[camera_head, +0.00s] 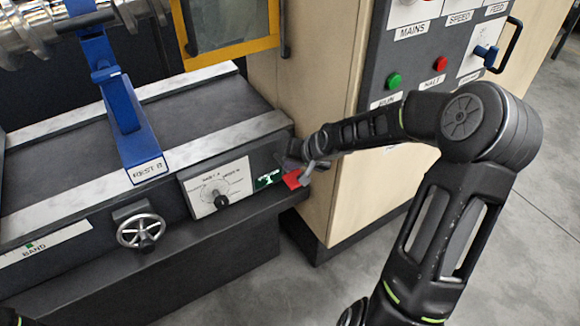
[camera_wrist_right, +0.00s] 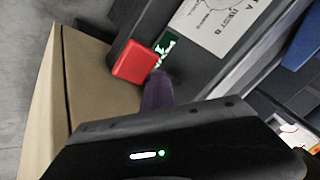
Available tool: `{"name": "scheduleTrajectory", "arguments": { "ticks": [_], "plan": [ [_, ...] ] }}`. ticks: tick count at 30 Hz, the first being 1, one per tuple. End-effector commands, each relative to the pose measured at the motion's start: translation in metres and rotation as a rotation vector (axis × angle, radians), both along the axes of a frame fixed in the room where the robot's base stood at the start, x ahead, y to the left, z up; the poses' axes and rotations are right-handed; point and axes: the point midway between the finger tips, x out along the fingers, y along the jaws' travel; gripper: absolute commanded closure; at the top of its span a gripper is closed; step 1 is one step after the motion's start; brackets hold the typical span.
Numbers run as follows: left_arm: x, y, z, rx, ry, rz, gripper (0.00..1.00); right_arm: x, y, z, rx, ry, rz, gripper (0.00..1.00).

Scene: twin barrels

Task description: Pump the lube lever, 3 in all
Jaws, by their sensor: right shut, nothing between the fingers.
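The lube lever shows as a red block-shaped handle (camera_head: 292,180) at the right end of the machine's front, beside a green label (camera_head: 267,179). In the right wrist view the red handle (camera_wrist_right: 135,62) is near the top centre, with the green label (camera_wrist_right: 166,46) right of it. My right gripper (camera_head: 306,168) is shut and empty at the handle, just above and right of it in the head view. Its finger (camera_wrist_right: 158,92) reaches close to the handle's lower right; I cannot tell whether they touch. My left gripper is not in view.
A dial plate (camera_head: 218,188) and a handwheel (camera_head: 141,231) are left of the lever. A blue rest (camera_head: 133,135) stands on the bed. A wooden cabinet (camera_head: 322,205) and a grey control panel (camera_head: 432,60) with green and red buttons are close on the right.

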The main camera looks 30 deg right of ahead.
Motion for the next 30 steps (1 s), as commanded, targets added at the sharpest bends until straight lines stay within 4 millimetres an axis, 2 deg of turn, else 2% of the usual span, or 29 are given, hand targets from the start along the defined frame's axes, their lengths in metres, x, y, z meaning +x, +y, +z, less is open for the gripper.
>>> {"name": "scheduleTrajectory", "arguments": {
  "ticks": [30],
  "plan": [
    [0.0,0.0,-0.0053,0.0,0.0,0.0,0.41,-0.0028,0.0008,-0.0098,0.002,0.006,0.001,1.0]
  ]
}}
